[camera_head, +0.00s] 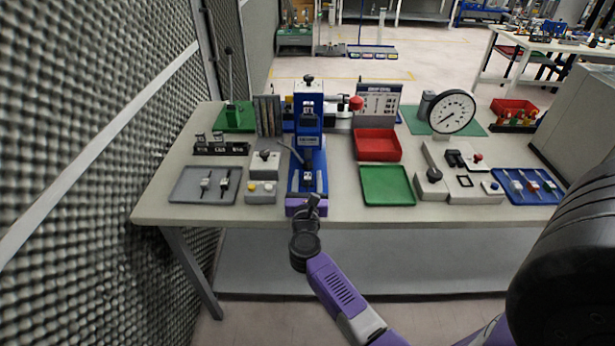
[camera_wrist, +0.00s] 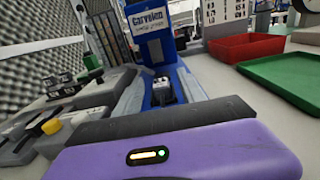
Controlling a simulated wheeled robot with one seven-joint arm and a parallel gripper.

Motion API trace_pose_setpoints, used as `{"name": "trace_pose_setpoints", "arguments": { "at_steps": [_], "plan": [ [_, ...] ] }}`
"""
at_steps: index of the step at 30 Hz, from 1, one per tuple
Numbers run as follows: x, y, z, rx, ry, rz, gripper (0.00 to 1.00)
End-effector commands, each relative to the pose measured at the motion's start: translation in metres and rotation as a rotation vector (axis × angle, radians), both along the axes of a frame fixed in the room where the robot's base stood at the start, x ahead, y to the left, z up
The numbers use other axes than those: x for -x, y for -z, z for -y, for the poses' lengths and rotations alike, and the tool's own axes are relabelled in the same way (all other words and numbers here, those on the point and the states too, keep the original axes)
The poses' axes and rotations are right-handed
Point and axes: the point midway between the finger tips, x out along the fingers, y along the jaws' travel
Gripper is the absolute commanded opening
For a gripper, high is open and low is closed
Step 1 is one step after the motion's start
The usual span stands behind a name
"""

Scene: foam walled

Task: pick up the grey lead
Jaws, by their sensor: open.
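I cannot make out for certain which thing is the grey lead. Two small pieces with pale bodies and dark ends, a left one (camera_head: 205,184) and a right one (camera_head: 225,182), lie apart on a grey tray (camera_head: 185,193) at the bench's left front. My gripper (camera_head: 312,206) is at the front edge of the bench, in front of the blue press (camera_head: 308,140), to the right of that tray. It is open, and I see nothing held. In the wrist view its purple housing (camera_wrist: 175,155) fills the bottom, with the blue press (camera_wrist: 152,45) ahead; the fingertips are hidden there.
A box with buttons (camera_head: 262,191) stands between the grey tray and the press. A red tray (camera_head: 377,145) and an empty green tray (camera_head: 387,186) lie right of it. A blue tray (camera_head: 515,196) with several small pieces is far right. A foam wall (camera_head: 90,150) bounds the left.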

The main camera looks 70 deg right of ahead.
Motion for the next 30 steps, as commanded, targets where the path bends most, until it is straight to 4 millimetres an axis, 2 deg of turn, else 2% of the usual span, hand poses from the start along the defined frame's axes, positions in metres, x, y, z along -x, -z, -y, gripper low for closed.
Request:
{"name": "trace_pose_setpoints", "arguments": {
  "at_steps": [3, 10, 17, 30],
  "plan": [
    [-0.0027, 0.0003, 0.0071, 0.0, 0.0, 0.0, 0.47],
    [-0.0029, 0.0006, 0.0076, 0.0, -0.001, -0.001, 0.45],
    [-0.0029, 0.0005, 0.0074, 0.0, -0.001, -0.001, 0.0],
    [-0.0029, -0.0031, 0.0072, 0.0, -0.001, -0.001, 0.0]
  ]
}}
